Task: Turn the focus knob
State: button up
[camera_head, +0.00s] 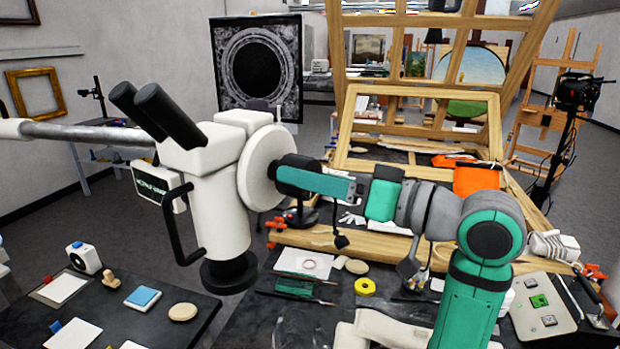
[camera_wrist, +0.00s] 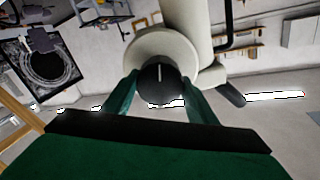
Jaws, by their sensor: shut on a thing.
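The white microscope (camera_head: 220,205) hangs at the left on a grey boom, with two black eyepieces at its top. Its focus knob (camera_wrist: 160,86) is black and round, with a white line across its face that stands about upright in the wrist view. The knob sits on a white round housing (camera_head: 262,165). My gripper (camera_wrist: 160,98) has one green finger on each side of the knob and is shut on it. In the head view my gripper (camera_head: 290,178) reaches the knob from the right, and my gripper and wrist hide part of the knob.
A dark table (camera_head: 120,315) with cards and small items lies under the microscope. A wooden easel frame (camera_head: 345,243) stands behind my arm. A yellow tape roll (camera_head: 365,287) and a control panel (camera_head: 541,305) lie on the bench below and right of the arm.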

jog(key=o, duration=0.8)
jog(key=shift+w, duration=0.1)
jog(key=shift+o, duration=1.3)
jog(key=shift+d, duration=0.15)
jog(key=v, duration=1.1)
jog(key=shift+a, duration=0.25)
